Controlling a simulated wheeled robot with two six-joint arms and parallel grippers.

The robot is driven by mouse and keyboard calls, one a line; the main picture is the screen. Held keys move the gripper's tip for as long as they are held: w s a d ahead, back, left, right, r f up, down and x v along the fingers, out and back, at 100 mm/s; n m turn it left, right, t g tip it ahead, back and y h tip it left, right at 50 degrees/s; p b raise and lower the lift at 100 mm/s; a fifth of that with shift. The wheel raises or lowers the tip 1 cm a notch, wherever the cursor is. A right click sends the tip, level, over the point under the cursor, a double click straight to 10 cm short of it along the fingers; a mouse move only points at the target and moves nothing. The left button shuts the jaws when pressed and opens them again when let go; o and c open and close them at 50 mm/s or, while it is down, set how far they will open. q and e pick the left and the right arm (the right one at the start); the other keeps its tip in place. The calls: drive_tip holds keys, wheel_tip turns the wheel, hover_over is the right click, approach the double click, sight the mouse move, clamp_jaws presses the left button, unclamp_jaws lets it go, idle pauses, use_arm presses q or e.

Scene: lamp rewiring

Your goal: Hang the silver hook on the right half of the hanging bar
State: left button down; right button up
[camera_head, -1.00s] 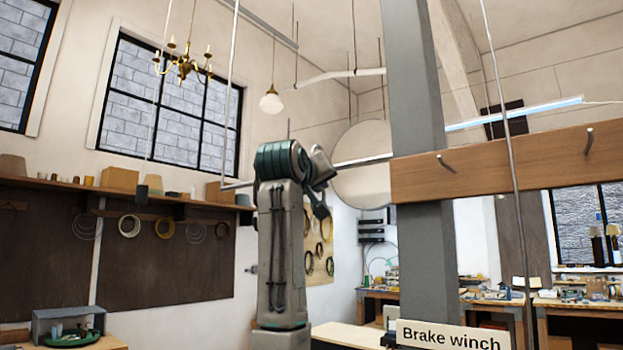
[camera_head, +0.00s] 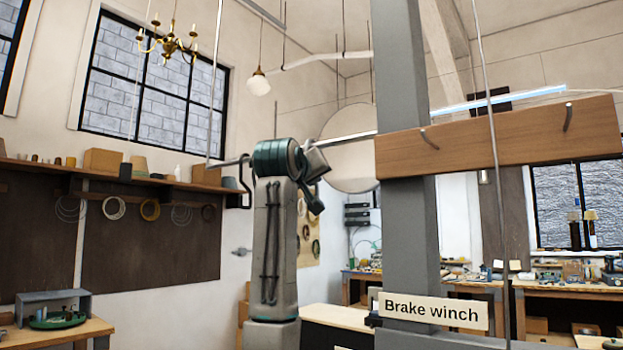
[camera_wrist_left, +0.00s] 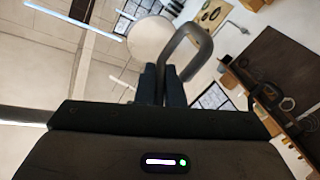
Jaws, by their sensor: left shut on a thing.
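The hanging bar (camera_head: 350,142) is a thin silver rod. It runs from the foot of a vertical rod at the left, behind my left arm, toward the grey post. In the left wrist view my left gripper (camera_wrist_left: 164,86) is shut on the silver hook (camera_wrist_left: 198,38), whose rounded grey loop stands up beyond the dark fingers.
A grey post (camera_head: 403,240) carries a wooden beam (camera_head: 500,140) with two pegs at the right. A "Brake winch" sign (camera_head: 433,312) is below. A wall shelf (camera_head: 130,178) and chandelier (camera_head: 168,45) are at the left. A globe lamp (camera_head: 258,83) hangs behind.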

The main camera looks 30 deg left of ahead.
use_arm(q)
drive_tip(key=shift+s, duration=0.1)
drive_tip(key=c, duration=1.5)
unclamp_jaws()
drive_tip(key=shift+o, duration=0.2)
drive_tip(key=shift+s+d, duration=0.1)
drive_tip(key=shift+s, duration=0.2)
drive_tip(key=b+v, duration=0.4)
drive_tip(key=v, duration=0.6)
drive_tip(key=shift+b, duration=0.3)
